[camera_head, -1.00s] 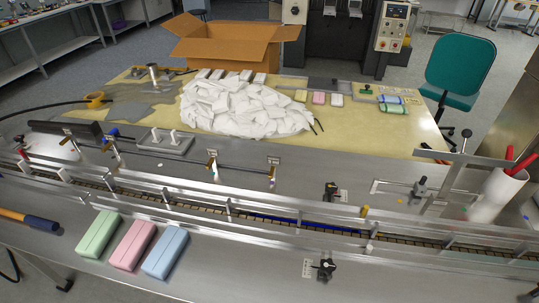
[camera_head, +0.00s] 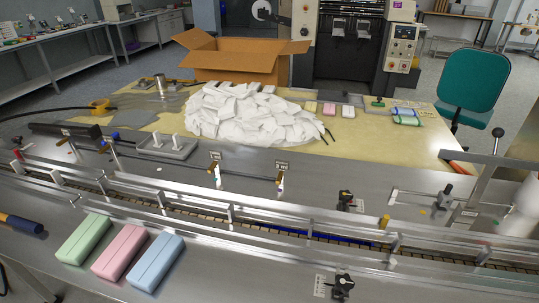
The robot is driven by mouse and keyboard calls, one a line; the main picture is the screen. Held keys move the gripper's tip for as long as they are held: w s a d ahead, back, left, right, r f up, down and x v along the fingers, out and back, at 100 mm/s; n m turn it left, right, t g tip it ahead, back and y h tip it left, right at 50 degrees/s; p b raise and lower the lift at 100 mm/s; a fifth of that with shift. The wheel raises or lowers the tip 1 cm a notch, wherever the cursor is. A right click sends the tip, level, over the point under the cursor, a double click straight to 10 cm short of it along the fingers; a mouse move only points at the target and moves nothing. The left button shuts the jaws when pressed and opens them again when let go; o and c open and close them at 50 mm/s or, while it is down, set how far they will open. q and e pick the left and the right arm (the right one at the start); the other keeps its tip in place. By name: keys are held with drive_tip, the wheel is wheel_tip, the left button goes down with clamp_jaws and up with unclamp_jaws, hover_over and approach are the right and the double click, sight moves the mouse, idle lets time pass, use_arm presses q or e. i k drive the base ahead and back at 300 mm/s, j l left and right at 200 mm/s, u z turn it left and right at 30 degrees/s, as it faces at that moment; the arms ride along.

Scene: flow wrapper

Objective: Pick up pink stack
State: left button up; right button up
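The pink stack (camera_head: 122,252) is a long rounded block lying flat on the steel surface at the lower left, in front of the conveyor. A green stack (camera_head: 84,239) lies just to its left and a light blue stack (camera_head: 156,261) just to its right. The three lie side by side, slanted the same way, with narrow gaps between them. Neither of my grippers shows in the head view.
The conveyor with its metal rails (camera_head: 240,217) runs behind the stacks. A black clamp knob (camera_head: 342,286) stands at the lower right. Steel between the blue stack and the knob is clear. A white heap (camera_head: 250,115) lies farther back.

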sight(119, 255)
drive_tip(key=u, duration=1.25)
